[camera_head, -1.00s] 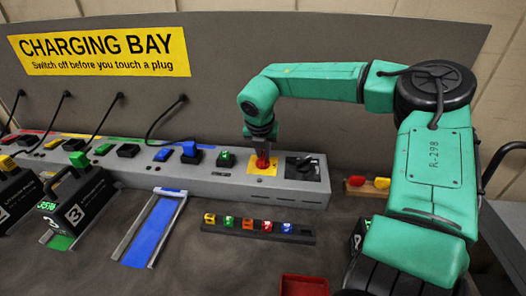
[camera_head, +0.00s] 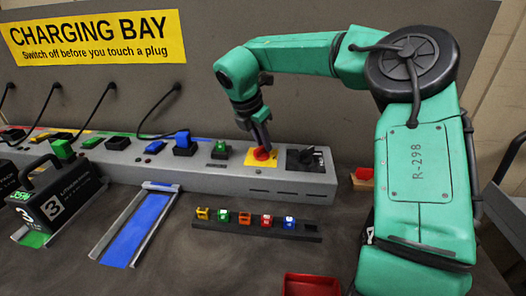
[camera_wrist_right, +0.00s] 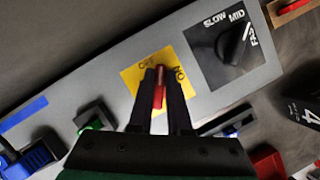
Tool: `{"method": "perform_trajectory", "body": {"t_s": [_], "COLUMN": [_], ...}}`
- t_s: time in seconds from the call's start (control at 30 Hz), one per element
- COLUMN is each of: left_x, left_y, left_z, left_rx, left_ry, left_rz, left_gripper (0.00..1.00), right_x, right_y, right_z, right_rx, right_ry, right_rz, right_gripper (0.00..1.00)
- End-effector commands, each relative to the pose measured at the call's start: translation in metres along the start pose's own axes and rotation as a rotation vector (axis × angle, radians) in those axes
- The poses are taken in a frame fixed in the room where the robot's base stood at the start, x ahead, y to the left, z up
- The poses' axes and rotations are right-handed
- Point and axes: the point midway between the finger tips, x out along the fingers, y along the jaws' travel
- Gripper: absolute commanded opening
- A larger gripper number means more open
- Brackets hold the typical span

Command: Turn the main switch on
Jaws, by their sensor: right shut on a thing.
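The main switch is a red handle (camera_head: 263,154) on a yellow plate (camera_head: 250,161) on top of the grey console. My right gripper (camera_head: 261,141) points down onto it. In the right wrist view the red handle (camera_wrist_right: 159,90) sits between the two dark fingers (camera_wrist_right: 163,84), which are shut on it. The yellow plate (camera_wrist_right: 132,83) there carries the words OFF and ON. The handle's tip lies between the two words; its exact setting is hard to tell. My left gripper is not in view.
A black speed dial (camera_head: 306,160) stands right of the switch. Plugs with cables (camera_head: 184,146) line the console to the left. A rack of coloured blocks (camera_head: 262,223), a blue-floored bay (camera_head: 138,228), a battery (camera_head: 62,202) and a red tray (camera_head: 311,285) are in front.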

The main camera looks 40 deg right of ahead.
Motion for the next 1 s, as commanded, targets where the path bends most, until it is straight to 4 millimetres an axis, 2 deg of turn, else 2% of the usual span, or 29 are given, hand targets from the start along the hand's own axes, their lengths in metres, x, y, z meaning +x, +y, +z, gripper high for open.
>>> {"method": "perform_trajectory", "body": {"t_s": [0.07,0.27,0.7,1.0], "left_x": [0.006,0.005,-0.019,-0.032], "left_y": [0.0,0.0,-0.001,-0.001], "left_z": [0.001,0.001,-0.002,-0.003], "left_rx": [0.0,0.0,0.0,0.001], "left_ry": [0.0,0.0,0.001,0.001], "left_rz": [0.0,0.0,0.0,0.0], "left_gripper": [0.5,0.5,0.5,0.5], "right_x": [0.001,-0.002,-0.005,-0.004], "right_y": [0.001,0.0,-0.002,-0.003], "right_z": [0.0,0.001,0.001,0.0], "right_rx": [0.068,0.243,0.623,0.823], "right_ry": [-0.004,-0.002,0.001,0.0], "right_rz": [-0.025,-0.098,-0.256,-0.335], "right_gripper": [0.0,0.0,0.0,0.0]}}
